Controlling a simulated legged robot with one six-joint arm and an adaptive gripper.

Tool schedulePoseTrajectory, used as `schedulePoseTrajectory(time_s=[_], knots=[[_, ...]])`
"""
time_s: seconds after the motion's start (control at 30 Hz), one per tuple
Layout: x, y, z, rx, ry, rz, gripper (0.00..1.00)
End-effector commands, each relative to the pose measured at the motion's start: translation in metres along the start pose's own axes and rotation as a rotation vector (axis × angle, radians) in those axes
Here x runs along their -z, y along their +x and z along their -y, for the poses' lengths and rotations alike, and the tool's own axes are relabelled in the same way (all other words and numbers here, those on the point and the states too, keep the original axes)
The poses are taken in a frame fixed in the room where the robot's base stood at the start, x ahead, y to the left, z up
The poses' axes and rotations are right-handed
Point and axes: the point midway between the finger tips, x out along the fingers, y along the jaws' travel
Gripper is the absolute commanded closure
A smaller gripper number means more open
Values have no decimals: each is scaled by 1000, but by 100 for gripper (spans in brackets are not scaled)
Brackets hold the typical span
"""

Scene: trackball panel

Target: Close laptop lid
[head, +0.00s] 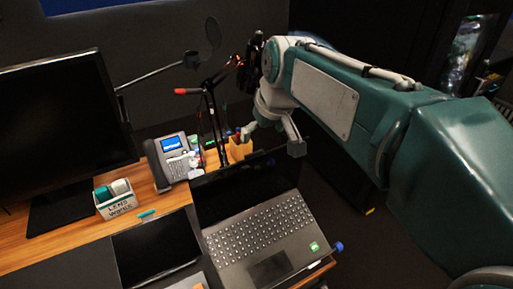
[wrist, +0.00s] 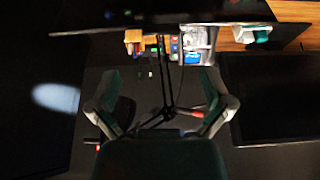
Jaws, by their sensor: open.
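The laptop stands open on the desk in the head view, with its dark lid (head: 245,187) raised at the back and its keyboard base (head: 262,232) facing the front. My gripper (head: 272,141) is open and empty, with its fingers spread just above and behind the lid's top edge, toward the right. I cannot tell whether a finger touches the lid. In the wrist view my gripper (wrist: 160,90) also shows its two fingers wide apart with nothing held. A dark slab at the top of that view is probably the laptop lid (wrist: 165,14).
A monitor (head: 62,120), a desk phone (head: 172,158), a wipes box (head: 115,198) and a dark tablet (head: 155,247) are left of the laptop. An orange holder (head: 240,149) and a thin black stand with a red tip (head: 186,91) are behind the lid, close to my gripper.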

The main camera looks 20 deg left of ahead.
Motion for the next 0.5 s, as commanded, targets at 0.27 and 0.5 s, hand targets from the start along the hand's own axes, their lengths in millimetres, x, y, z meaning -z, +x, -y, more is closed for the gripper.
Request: schedulePoseTrajectory(time_s=[0.27,0.5], knots=[[0,54,1,0,0,6,0],[0,76,0,0,1,3,0]])
